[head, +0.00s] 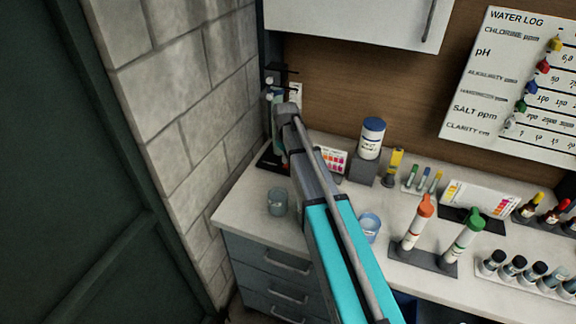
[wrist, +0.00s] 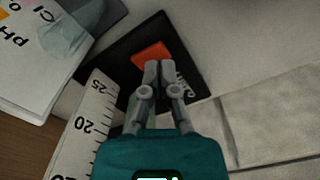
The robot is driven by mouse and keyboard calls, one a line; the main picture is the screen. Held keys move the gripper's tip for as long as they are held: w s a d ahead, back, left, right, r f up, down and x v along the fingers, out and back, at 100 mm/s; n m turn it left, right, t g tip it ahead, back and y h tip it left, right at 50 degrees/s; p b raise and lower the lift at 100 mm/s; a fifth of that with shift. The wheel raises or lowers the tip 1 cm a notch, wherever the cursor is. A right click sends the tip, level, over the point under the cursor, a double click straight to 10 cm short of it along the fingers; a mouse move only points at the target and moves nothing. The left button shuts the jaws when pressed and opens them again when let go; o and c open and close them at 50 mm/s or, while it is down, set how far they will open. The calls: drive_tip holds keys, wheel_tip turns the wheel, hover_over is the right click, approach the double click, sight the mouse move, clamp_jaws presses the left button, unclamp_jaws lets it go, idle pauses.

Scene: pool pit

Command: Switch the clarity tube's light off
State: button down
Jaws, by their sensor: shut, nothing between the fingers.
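The clarity tube's stand is at the back left corner of the counter in the head view, mostly hidden behind my arm; its black base (head: 268,159) shows beside the arm. The wrist view looks down on this black base (wrist: 186,72), with an orange-red switch (wrist: 151,52) on it and a white scale (wrist: 92,115) alongside. My gripper (wrist: 158,66) is shut and empty, its fingertips over the near edge of the switch. I cannot tell whether they touch it. Whether the light is on cannot be told.
A glass beaker (head: 277,202) stands on the counter left of my arm. A white jar with a blue lid (head: 371,138) stands right of it. A printed pH card (wrist: 25,60) lies near the base. A block wall (head: 190,130) borders the counter's left side.

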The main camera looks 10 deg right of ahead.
sight(286, 166)
drive_tip(key=shift+f+b, duration=1.1)
drive_tip(key=shift+f, duration=0.05)
idle(0.9)
drive_tip(key=shift+r, duration=0.1)
drive_tip(key=shift+r+p, duration=3.45)
drive_tip(key=shift+p, duration=0.15)
drive_tip(key=shift+s, duration=0.1)
